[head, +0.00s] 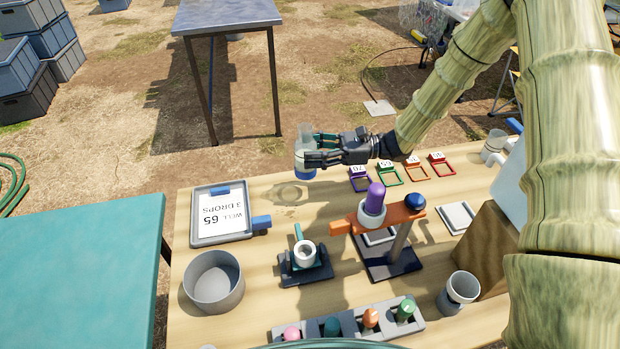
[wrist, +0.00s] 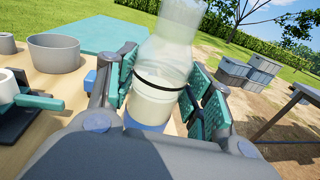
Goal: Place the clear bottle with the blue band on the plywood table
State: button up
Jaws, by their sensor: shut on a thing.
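The clear bottle with the blue band (head: 305,146) is upright in my gripper (head: 318,150) near the far edge of the plywood table (head: 255,272). In the wrist view the bottle (wrist: 162,70) stands between the teal finger pads, with a dark ring around it and the blue band low down. My gripper (wrist: 155,98) is shut on the bottle. The bottle appears to be above the table, with a dark shadow on the wood below it. I cannot tell the exact height of its base.
A grey tray with a "WELL 65, 3 DROPS" card (head: 222,216) lies left of the shadow. Coloured frames with number tags (head: 390,175) lie to the right. An orange-armed stand (head: 388,258), a grey bowl (head: 213,282) and a small black device (head: 305,265) stand nearer. Bare wood surrounds the shadow.

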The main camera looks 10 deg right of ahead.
aim_at(314, 170)
jog(key=shift+f+p, duration=0.4)
jog(key=shift+f, duration=3.25)
jog(key=shift+f, duration=0.1)
jog(key=o, duration=1.1)
jog(key=shift+o, duration=0.2)
jog(key=shift+d, duration=0.1)
jog(key=shift+s+d, duration=0.3)
jog(key=shift+d, duration=1.65)
jog(key=shift+s+d, duration=0.25)
jog(key=shift+d, duration=1.7)
jog(key=shift+s+d, duration=0.3)
jog(key=shift+d, duration=1.65)
